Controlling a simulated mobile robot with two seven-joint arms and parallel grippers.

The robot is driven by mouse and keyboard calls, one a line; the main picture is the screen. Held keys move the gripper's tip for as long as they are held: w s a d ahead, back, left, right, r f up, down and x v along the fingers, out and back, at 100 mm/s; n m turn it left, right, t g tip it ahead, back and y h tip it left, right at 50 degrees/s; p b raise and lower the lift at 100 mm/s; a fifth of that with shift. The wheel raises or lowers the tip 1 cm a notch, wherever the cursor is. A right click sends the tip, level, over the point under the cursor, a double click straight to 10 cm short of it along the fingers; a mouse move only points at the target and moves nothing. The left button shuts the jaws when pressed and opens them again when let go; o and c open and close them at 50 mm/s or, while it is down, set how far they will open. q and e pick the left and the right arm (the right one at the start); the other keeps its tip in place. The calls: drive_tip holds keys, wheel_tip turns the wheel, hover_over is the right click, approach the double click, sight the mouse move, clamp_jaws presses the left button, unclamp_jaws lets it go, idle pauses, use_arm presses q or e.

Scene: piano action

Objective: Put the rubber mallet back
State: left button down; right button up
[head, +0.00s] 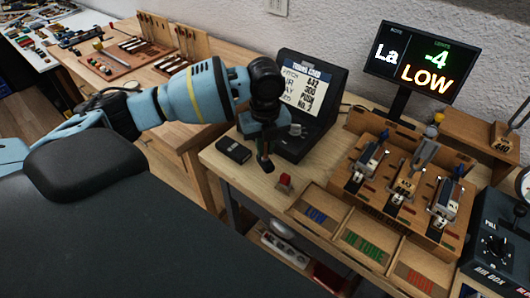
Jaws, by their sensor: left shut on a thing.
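My left gripper (265,154) reaches in from the left and points down over the near left part of the wooden bench (236,174). It is shut on a small dark thing, seemingly the rubber mallet (266,165). The thing is mostly hidden by the gripper, and its shape is hard to make out. I cannot tell whether it touches the bench top. My right gripper is not in view.
A black box (233,151) lies left of the gripper, and a dark display case (304,90) stands behind it. A red button (285,181), labelled trays (362,247) and a wooden action stand (395,205) are to the right. A lit monitor (424,57) stands behind.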

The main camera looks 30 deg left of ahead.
sight(265, 153)
use_arm(q)
drive_tip(key=shift+w, duration=0.1)
drive_tip(key=shift+w+a, duration=0.25)
drive_tip(key=shift+a, duration=0.05)
drive_tip(key=shift+f, duration=1.75)
drive_tip(key=shift+f, duration=0.2)
drive_tip(key=c, duration=1.4)
unclamp_jaws()
drive_tip(key=shift+r, duration=0.2)
wheel_tip(265, 153, up, 12)
drive_tip(key=shift+p, duration=0.35)
